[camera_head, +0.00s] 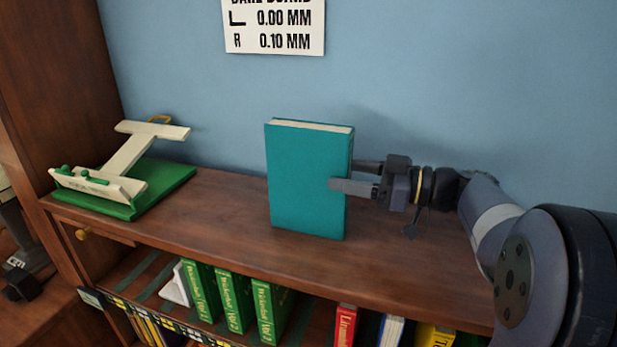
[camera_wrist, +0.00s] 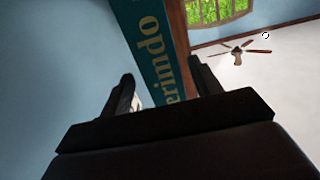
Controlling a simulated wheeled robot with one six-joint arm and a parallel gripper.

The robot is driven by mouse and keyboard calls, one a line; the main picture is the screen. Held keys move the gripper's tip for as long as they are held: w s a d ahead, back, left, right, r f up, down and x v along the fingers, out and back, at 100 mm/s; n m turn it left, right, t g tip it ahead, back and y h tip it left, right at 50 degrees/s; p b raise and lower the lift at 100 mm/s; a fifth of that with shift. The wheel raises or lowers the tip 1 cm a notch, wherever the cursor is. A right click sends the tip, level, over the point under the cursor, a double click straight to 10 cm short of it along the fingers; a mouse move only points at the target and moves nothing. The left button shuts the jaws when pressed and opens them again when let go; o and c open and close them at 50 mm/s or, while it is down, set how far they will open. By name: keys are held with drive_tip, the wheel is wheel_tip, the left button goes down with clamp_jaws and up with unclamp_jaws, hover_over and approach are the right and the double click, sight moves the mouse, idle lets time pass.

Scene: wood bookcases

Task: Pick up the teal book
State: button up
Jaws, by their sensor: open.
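The teal book (camera_head: 305,180) stands upright on the top of the wooden bookcase, its cover facing the head camera. My gripper (camera_head: 349,176) is at the book's right edge, coming from the right. Its jaws are open, with one finger in front of the cover and the other finger partly hidden behind the book. In the wrist view, the teal book's lettered spine (camera_wrist: 152,55) lies between the two fingers of my gripper (camera_wrist: 162,88). I cannot tell whether either finger touches the book.
A green and cream stand (camera_head: 130,170) is at the left of the bookcase top (camera_head: 225,215). Green books (camera_head: 235,300) and a red book (camera_head: 345,325) stand on the shelf below. A blue wall (camera_head: 420,80) rises behind. The top is clear between the stand and the book.

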sight(322, 172)
drive_tip(key=p+x, duration=0.2)
drive_tip(key=x, duration=0.2)
drive_tip(key=shift+s+a, duration=0.15)
drive_tip(key=shift+a, duration=0.05)
drive_tip(key=shift+a+f, duration=0.15)
drive_tip(key=shift+a, duration=0.3)
drive_tip(key=shift+c, duration=0.4)
clamp_jaws()
